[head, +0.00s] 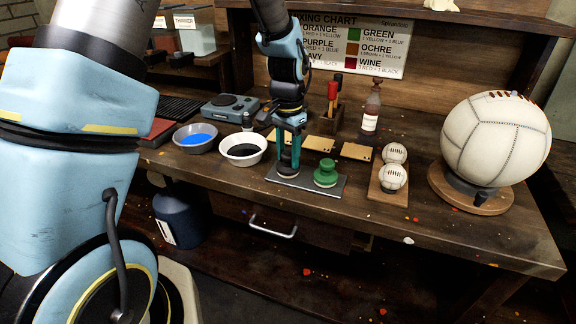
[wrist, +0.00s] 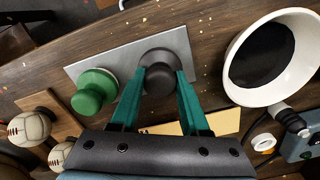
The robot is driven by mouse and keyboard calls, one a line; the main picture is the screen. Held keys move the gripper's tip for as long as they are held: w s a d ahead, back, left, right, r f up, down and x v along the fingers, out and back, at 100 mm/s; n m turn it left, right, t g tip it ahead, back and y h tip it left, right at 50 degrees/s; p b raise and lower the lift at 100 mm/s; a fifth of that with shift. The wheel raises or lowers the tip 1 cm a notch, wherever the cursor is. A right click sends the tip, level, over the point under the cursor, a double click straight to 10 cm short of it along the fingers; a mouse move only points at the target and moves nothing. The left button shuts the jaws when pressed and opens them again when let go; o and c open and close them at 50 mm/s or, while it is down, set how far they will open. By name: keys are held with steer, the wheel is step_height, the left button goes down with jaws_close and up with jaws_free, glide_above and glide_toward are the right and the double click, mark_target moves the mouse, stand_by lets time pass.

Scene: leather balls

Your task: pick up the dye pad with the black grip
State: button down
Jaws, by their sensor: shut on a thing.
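The dye pad with the black grip (wrist: 159,58) is between my gripper's teal fingers in the wrist view. My gripper (head: 288,165) points straight down over the left part of a grey metal plate (head: 308,188) and is shut on the black grip. The pad's round base (head: 287,171) shows just below the fingertips, at the plate; I cannot tell whether it touches the plate. The dye pad with the green grip (head: 326,174) stands on the plate to the right, apart from the fingers. It also shows in the wrist view (wrist: 95,91).
A white bowl of black dye (head: 243,149) and a grey bowl of blue dye (head: 195,137) stand left of the plate. Two small balls (head: 394,177) sit on a wooden board to the right. A large ball (head: 496,140) stands farther right. Tan pieces lie behind the plate.

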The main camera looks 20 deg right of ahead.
mark_target(287, 153)
steer(key=shift+r, duration=0.1)
step_height(287, 153, up, 10)
steer(key=shift+f+b, duration=0.1)
steer(key=shift+b, duration=1.05)
steer(key=c, duration=1)
jaws_free()
steer(key=c, duration=2.2)
jaws_free()
steer(key=shift+w+a, duration=0.1)
